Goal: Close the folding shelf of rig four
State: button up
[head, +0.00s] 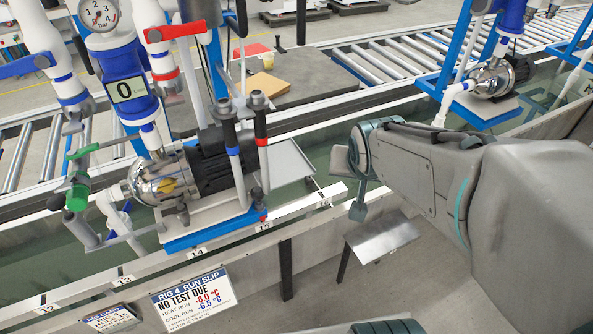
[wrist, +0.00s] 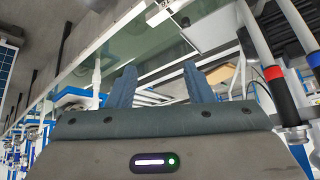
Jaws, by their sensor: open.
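Rig four's pump (head: 165,180), steel and black, stands on a blue-edged base over the trough. A flat grey shelf (head: 292,163) sticks out level from the pump's right end, so it looks folded out. A pale plate beside the rig's pipes in the wrist view (wrist: 207,28) seems to be this shelf. My gripper (head: 350,186) is open and empty, just right of the shelf and near the rail mark 16, apart from the shelf as far as I can see. Both fingers also show in the wrist view (wrist: 160,86). The shelf's hinge is hidden behind the pipes.
The rig four slip (head: 193,299) reads NO TEST DUE. A metal plate (head: 381,238) sits below the rail. Another pump (head: 490,80) stands at the right; roller conveyors run behind.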

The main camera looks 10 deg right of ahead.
jog(key=w+d+f+m+t+b, duration=0.2)
jog(key=w+f+b, duration=0.3)
jog(key=f, duration=0.4)
jog(key=m+t+y+b, duration=0.4)
jog(key=m+t+b, duration=0.15)
jog(key=b, duration=0.75)
send_near(311, 183)
notch_tip(311, 183, up, 2)
jog(key=s+d, duration=0.1)
jog(key=d, duration=0.1)
notch_tip(311, 183, down, 6)
jog(key=m+t+y+b, duration=0.3)
jog(key=m+b, duration=0.1)
jog(key=b, duration=0.1)
jog(key=shift+n, duration=0.25)
jog(key=x, duration=1.3)
jog(key=shift+w+a+r, duration=0.2)
jog(key=shift+a+r, duration=0.1)
jog(key=shift+c, duration=0.4)
grip_shut()
